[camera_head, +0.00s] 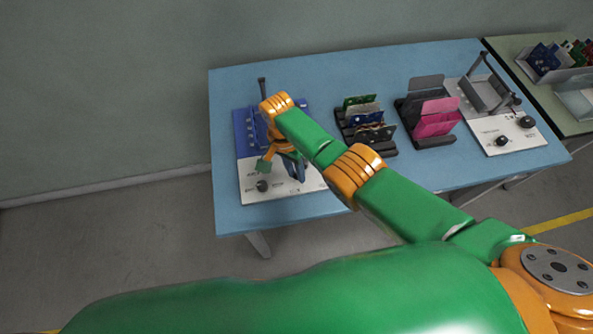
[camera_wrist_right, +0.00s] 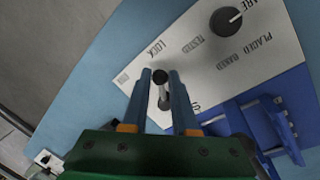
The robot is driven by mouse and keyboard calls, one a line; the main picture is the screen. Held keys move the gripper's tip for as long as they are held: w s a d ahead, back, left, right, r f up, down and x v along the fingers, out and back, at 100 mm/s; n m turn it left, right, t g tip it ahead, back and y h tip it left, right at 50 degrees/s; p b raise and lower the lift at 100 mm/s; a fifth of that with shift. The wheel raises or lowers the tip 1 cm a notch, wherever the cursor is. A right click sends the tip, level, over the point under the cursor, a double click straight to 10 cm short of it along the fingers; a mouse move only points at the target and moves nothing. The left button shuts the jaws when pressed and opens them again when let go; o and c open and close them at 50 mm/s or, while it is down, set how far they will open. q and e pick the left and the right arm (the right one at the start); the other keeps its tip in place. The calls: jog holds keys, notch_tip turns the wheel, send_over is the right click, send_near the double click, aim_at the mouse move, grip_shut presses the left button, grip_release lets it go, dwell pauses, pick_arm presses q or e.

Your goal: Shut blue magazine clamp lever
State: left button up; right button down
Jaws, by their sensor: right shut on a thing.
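The blue magazine (camera_head: 243,128) stands at the left end of the blue table, on the back of a white panel (camera_head: 250,188); part of it also shows in the right wrist view (camera_wrist_right: 270,125). My right gripper (camera_head: 297,172) points down over this panel. In the right wrist view its two blue fingers (camera_wrist_right: 162,78) are shut on the clamp lever (camera_wrist_right: 164,94), a short metal rod with a dark knob. The lever's knob lies near the printed word LOCK. In the head view my arm and gripper hide the lever. My left gripper is not in view.
A dark rotary knob (camera_wrist_right: 226,21) sits on the panel. Racks with green and blue boards (camera_head: 366,125) and with pink and grey plates (camera_head: 430,118) stand to the right. Beyond them is another white station (camera_head: 507,133). The table's front left strip is clear.

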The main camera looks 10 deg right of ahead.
jog(key=c, duration=0.7)
grip_release()
notch_tip(320, 180, up, 7)
jog(key=w+p, duration=0.1)
jog(key=shift+a, duration=0.45)
